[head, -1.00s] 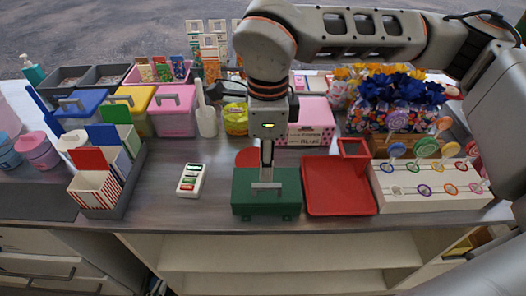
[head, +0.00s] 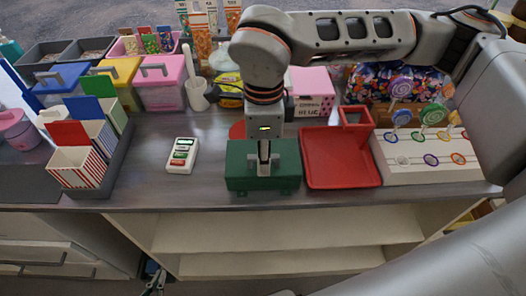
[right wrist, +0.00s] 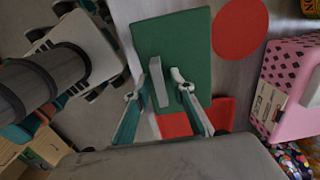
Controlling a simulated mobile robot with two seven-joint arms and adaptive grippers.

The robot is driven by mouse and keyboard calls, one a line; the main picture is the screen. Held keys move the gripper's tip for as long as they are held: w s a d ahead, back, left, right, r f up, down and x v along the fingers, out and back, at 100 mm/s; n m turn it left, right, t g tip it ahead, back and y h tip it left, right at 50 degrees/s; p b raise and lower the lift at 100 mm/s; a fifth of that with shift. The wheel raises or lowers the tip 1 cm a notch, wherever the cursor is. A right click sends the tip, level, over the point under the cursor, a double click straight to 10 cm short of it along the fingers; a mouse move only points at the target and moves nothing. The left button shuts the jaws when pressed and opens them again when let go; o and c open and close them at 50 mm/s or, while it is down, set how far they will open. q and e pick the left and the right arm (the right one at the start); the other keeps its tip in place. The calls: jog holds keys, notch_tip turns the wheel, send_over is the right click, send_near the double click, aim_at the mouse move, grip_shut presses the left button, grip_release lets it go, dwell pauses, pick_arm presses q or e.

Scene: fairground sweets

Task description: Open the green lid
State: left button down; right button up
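The green lid (head: 240,172) lies flat and closed on a green box at the counter's front edge, left of the red tray. My right gripper (head: 264,166) points down at the lid's grey handle (right wrist: 159,82). In the right wrist view, the right gripper's fingers (right wrist: 157,88) are apart, one on each side of the handle, with gaps showing. The lid also shows in this view (right wrist: 180,38). My left gripper (head: 154,281) is small and low at the bottom left of the head view, below the counter and away from the lid; its opening is unclear.
The red tray (head: 340,178) stands close right of the box, and a white lollipop stand (head: 430,166) beyond it. A white device (head: 182,156) lies to the left. A pink box (head: 310,84) and a red disc (head: 238,130) are behind. Bare counter shows left of the box.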

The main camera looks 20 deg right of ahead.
jog(key=c, duration=0.7)
